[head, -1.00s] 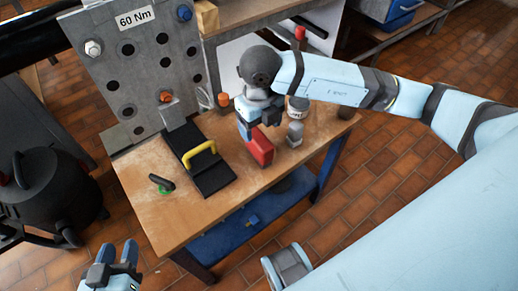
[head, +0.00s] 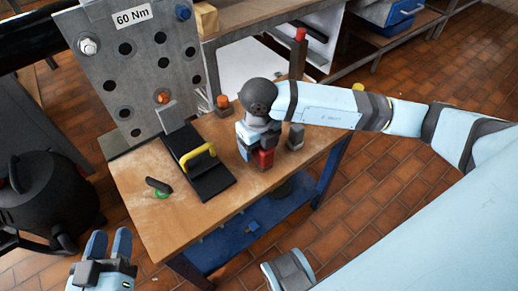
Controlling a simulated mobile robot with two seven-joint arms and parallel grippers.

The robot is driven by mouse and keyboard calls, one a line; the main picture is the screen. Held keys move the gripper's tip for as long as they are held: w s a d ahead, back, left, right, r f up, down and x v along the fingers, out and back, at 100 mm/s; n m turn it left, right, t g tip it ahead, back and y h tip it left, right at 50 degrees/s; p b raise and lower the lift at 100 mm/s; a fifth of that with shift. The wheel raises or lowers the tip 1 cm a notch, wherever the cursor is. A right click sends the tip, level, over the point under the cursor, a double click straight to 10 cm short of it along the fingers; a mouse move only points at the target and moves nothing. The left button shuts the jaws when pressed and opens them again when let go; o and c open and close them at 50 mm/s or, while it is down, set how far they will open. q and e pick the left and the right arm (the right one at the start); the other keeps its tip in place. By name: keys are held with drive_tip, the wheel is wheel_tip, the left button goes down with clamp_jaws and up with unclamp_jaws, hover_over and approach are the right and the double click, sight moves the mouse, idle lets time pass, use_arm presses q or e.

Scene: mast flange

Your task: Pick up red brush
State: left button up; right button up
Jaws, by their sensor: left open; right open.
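A red block-like thing (head: 265,158), which I take for the red brush, is on the wooden bench near its right front edge. My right gripper (head: 260,152) is over it, pointing down, with its blue fingers open. The gripper hides much of the red thing, and I cannot tell whether the fingers touch it. My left gripper (head: 108,244) is open and empty, off the bench at the lower left.
A black tray with a yellow handle (head: 201,153) lies on the bench (head: 160,226) left of the red thing. A grey object (head: 295,137) stands close on its right. A dark-handled, green-ended tool (head: 159,187) lies further left. An upright flange plate (head: 125,75) stands behind.

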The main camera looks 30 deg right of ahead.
use_arm(q)
drive_tip(key=shift+a+f, duration=0.15)
drive_tip(key=shift+f, duration=0.15)
use_arm(e)
drive_tip(key=shift+f, duration=0.25)
drive_tip(key=c, duration=1.1)
drive_tip(key=shift+o, duration=0.2)
drive_tip(key=shift+r, duration=0.15)
drive_tip(key=shift+r, duration=0.6)
use_arm(q)
drive_tip(key=s+a+f+g+y+p, duration=0.2)
drive_tip(key=a+f+g+p, duration=0.1)
drive_tip(key=f, duration=0.3)
drive_tip(key=shift+s+a+f+g+y+p, duration=0.3)
drive_tip(key=shift+f+g+p, duration=0.1)
drive_tip(key=shift+p, duration=0.4)
use_arm(e)
wheel_tip(320, 180, up, 19)
